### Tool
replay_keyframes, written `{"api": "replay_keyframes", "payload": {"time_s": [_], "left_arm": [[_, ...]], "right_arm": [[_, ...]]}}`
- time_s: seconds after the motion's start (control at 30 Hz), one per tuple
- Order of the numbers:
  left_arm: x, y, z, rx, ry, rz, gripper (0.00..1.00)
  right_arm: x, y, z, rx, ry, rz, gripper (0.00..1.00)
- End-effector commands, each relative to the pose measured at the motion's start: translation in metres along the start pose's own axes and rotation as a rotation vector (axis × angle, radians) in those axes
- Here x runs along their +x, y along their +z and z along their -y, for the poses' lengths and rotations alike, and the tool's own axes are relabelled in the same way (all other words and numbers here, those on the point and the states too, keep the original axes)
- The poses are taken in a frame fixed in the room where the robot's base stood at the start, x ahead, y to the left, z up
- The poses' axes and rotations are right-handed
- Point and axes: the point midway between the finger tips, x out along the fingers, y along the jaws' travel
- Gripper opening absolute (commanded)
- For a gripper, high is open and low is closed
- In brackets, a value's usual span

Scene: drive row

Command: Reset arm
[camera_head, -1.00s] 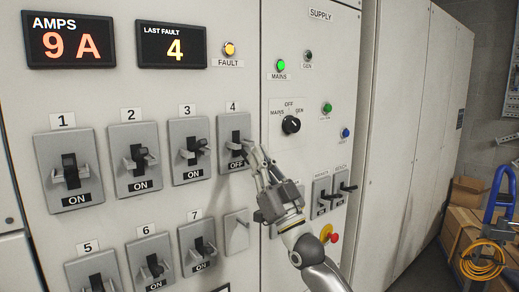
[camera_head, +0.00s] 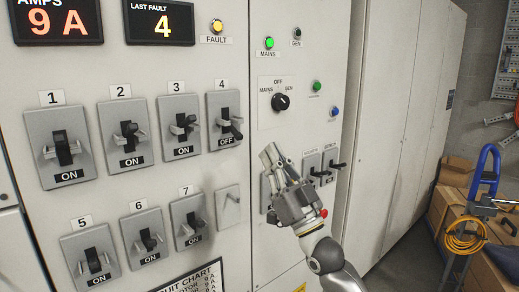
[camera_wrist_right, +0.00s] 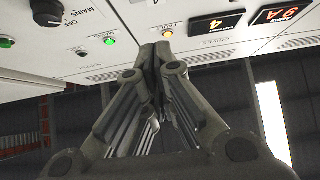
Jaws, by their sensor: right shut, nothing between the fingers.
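Breaker switch 4 (camera_head: 225,120) is at the right end of the upper row in the head view, with its label reading OFF and its lever pointing down. My right gripper (camera_head: 269,153) is in front of the panel, right of and below switch 4 and apart from it. Its fingers are shut and empty, and they also show closed together in the right wrist view (camera_wrist_right: 158,50). Switches 1 (camera_head: 63,148), 2 (camera_head: 130,135) and 3 (camera_head: 180,127) read ON. My left gripper is not in view.
The mains selector knob (camera_head: 281,102) and two small black-handled switches (camera_head: 325,172) are near my gripper. An amber FAULT lamp (camera_head: 217,26) and green MAINS lamp (camera_head: 269,43) are lit. Cardboard boxes (camera_head: 455,172) and a blue hand truck (camera_head: 485,165) stand at right.

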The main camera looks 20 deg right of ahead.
Motion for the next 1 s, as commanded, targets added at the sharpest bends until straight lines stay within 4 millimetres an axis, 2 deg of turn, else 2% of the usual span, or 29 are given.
{"api": "replay_keyframes", "payload": {"time_s": [0.17, 0.27, 0.37, 0.47, 0.5, 0.57, 0.6, 0.67, 0.7, 0.77, 0.8, 0.87, 1.0], "left_arm": [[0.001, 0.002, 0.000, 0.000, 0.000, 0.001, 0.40], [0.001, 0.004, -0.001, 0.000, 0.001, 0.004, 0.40], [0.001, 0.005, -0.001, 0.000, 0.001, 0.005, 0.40], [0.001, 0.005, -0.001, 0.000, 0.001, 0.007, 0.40], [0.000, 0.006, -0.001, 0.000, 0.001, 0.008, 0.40], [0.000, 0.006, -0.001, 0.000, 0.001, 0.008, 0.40], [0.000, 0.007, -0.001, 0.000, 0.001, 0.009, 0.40], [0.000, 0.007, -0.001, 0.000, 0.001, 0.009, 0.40], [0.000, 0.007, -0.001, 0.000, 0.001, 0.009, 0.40], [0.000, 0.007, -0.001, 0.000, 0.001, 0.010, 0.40], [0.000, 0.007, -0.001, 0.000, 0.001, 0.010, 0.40], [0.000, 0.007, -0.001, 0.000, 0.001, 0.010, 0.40], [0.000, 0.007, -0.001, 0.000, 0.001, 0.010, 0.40]], "right_arm": [[-0.004, 0.002, -0.001, 0.000, 0.002, 0.005, 0.00], [-0.012, 0.023, -0.007, -0.002, 0.020, 0.049, 0.00], [-0.032, 0.069, -0.019, -0.009, 0.058, 0.147, 0.00], [-0.068, 0.131, -0.033, -0.018, 0.107, 0.286, 0.00], [-0.086, 0.156, -0.038, -0.023, 0.126, 0.346, 0.00], [-0.115, 0.192, -0.044, -0.027, 0.152, 0.436, 0.00], [-0.135, 0.215, -0.047, -0.030, 0.167, 0.494, 0.00], [-0.169, 0.247, -0.050, -0.035, 0.189, 0.583, 0.00], [-0.193, 0.267, -0.051, -0.037, 0.202, 0.642, 0.00], [-0.230, 0.295, -0.051, -0.040, 0.220, 0.729, 0.00], [-0.256, 0.312, -0.050, -0.042, 0.231, 0.789, 0.00], [-0.295, 0.335, -0.048, -0.043, 0.245, 0.874, 0.00], [-0.394, 0.379, -0.036, -0.046, 0.269, 1.076, 0.00]]}}
